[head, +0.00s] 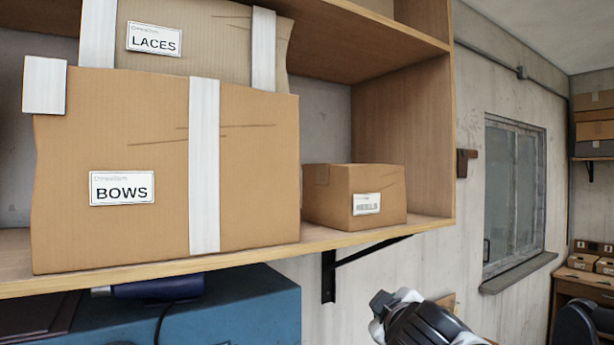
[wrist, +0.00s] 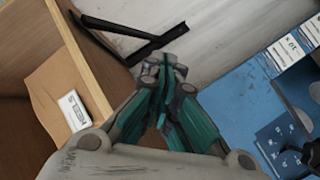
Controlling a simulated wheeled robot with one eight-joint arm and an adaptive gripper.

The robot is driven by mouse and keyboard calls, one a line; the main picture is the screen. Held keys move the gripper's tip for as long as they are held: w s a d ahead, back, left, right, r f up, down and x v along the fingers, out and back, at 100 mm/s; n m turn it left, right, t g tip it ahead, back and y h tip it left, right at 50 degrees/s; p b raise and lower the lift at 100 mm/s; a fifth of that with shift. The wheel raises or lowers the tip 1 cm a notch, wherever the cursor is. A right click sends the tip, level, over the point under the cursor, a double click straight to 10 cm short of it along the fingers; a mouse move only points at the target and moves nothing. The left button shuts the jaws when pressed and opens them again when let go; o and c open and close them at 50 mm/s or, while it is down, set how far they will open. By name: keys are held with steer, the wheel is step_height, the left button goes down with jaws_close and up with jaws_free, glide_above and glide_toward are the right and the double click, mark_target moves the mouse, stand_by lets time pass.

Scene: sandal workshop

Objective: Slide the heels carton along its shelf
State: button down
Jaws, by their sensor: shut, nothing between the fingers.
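The heels carton (head: 330,205), a small brown box with a white HEELS label, sits on the wooden shelf (head: 265,247) between the large BOWS carton (head: 250,150) and the shelf's right side wall. A gap shows between it and that wall. The heels carton also shows at the left of the wrist view (wrist: 50,88), turned on its side by the camera's tilt. My gripper (wrist: 165,75) is shut and empty in the wrist view, apart from the carton, near the shelf bracket. In the head view only part of my arm shows at the bottom, below the shelf.
A black bracket (head: 335,272) supports the shelf from below. A blue cabinet (head: 250,305) with a dark blue tool (head: 165,288) on it is below. A window (head: 513,195) is at right.

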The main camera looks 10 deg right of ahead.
steer(key=w+a+r+n+t+y+p, duration=0.1)
steer(key=w+a+r+n+y, duration=0.1)
steer(key=r, duration=0.5)
steer(key=w+a+r+n+t+y+p, duration=0.1)
steer(key=w+a+r+n+y+p, duration=0.1)
steer(key=r+n, duration=0.4)
steer(key=w+a+r+n+t+y+p, duration=0.1)
steer(key=w+a+r+n+t+p, duration=0.1)
steer(key=r, duration=0.6)
steer(key=shift+w+a+n+y, duration=0.2)
steer(key=shift+w+a+n, duration=0.2)
steer(key=shift+w+n, duration=0.25)
steer(key=shift+w+a+n+y, duration=0.2)
steer(key=shift+w+a+n, duration=0.25)
steer(key=shift+w, duration=0.4)
steer(key=shift+w+a+n, duration=0.15)
steer(key=shift+n, duration=0.15)
steer(key=w, duration=0.3)
steer(key=w+p, duration=0.1)
steer(key=w, duration=0.2)
steer(key=w+p, duration=0.1)
steer(key=w, duration=0.3)
steer(key=shift+a, duration=0.4)
steer(key=shift+d, duration=0.1)
